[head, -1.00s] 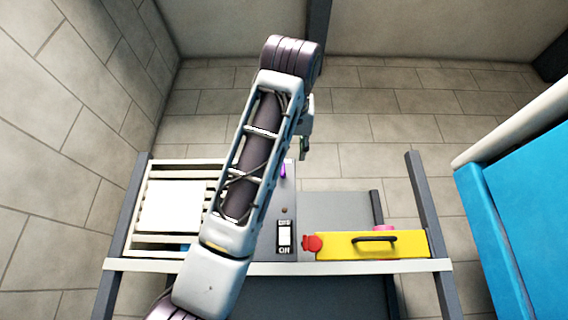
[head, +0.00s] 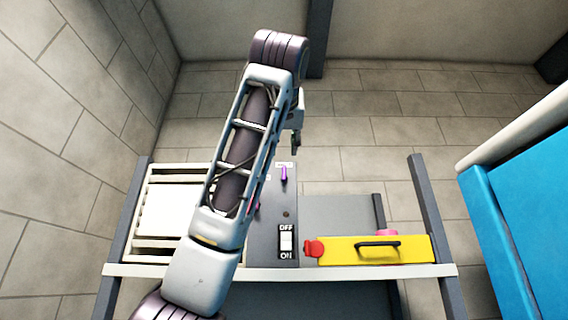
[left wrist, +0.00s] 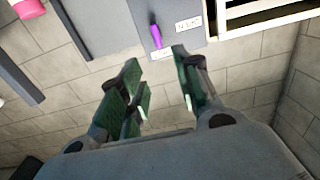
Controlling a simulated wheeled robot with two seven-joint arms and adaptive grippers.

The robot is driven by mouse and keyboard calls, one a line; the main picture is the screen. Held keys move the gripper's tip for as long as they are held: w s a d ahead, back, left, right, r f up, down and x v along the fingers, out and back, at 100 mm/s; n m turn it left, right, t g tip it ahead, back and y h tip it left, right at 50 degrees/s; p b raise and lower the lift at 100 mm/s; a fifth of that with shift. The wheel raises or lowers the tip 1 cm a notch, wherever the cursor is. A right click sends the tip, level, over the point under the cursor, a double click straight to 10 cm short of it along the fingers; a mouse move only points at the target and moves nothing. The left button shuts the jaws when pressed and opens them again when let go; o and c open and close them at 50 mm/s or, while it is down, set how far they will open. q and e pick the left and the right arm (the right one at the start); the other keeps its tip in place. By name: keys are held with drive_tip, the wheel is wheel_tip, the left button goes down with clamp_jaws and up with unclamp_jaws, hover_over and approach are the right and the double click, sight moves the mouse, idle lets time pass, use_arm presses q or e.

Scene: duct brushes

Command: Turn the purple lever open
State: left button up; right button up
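The purple lever (head: 284,173) stands at the far end of the grey panel in the head view, just beyond my left forearm. It also shows in the left wrist view as a purple handle (left wrist: 156,36) beside small white labels. My left gripper (head: 296,140) is beyond and above the panel in the head view, mostly hidden behind my arm. In the left wrist view my left gripper (left wrist: 160,98) has its green-padded fingers apart with nothing between them, and the lever is clear of them. My right gripper is not in view.
The panel also has an OFF/ON rocker switch (head: 286,242). A yellow box (head: 390,251) with a black handle and red end lies to its right. A white slatted rack (head: 150,218) is on the left. A blue block (head: 520,225) stands far right.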

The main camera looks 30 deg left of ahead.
sight(284, 166)
use_arm(q)
drive_tip(key=p+x, duration=0.3)
drive_tip(key=x, duration=0.9)
drive_tip(key=shift+w+p, duration=0.1)
drive_tip(key=shift+p, duration=0.25)
drive_tip(key=shift+c, duration=0.5)
clamp_jaws()
